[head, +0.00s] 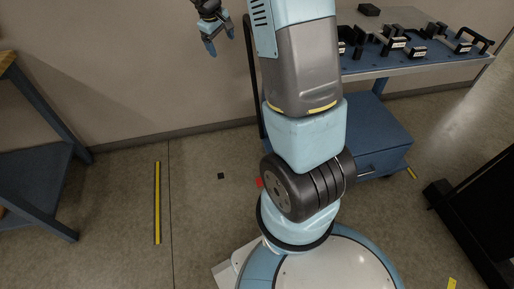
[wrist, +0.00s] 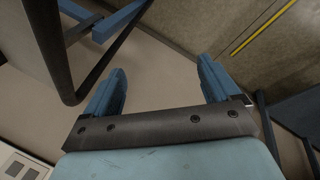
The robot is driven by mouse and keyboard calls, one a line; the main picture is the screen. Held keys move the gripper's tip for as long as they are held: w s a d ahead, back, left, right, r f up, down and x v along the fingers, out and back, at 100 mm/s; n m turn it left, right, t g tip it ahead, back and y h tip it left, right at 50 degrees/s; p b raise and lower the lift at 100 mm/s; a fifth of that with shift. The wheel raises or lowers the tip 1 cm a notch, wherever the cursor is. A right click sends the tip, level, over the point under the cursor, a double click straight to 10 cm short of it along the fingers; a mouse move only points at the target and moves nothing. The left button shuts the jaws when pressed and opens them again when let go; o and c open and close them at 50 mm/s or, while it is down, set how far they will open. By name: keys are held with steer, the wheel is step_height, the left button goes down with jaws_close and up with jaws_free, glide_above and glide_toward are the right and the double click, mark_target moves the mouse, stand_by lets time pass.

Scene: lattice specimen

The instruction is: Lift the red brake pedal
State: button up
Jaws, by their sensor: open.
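A small red patch (head: 259,183) shows in the head view low at the left edge of my arm's dark joint. My arm hides most of what is around it, so I cannot tell its shape or whether it is tilted. My gripper (head: 219,42) is high at the top of the head view, well above and left of the red patch. In the wrist view its two blue fingers (wrist: 162,78) stand wide apart with nothing between them. No red thing shows in the wrist view.
A blue cart (head: 375,130) with dark labelled parts on top stands behind my arm. A blue-shelved bench (head: 35,170) is at the left and a black frame (head: 480,215) at the right. A dark bar (wrist: 52,50) is near the left finger. Floor left of my base is mostly clear.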

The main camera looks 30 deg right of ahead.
steer(key=w+d+f+n, duration=0.1)
steer(key=w+f, duration=0.2)
steer(key=f, duration=0.3)
steer(key=w+f+n+g, duration=0.1)
steer(key=w+f, duration=0.1)
steer(key=f, duration=0.4)
steer(key=w+d+f+n, duration=0.1)
steer(key=w+f, duration=0.2)
steer(key=f, duration=0.4)
steer(key=n+g+h, duration=0.1)
steer(key=n+g, duration=0.2)
steer(key=n, duration=0.5)
glide_toward(259, 181)
steer(key=x, duration=0.8)
steer(key=shift+s+d+f, duration=0.2)
steer(key=shift+d+f, duration=0.05)
steer(key=shift+d, duration=0.05)
steer(key=shift+c, duration=0.3)
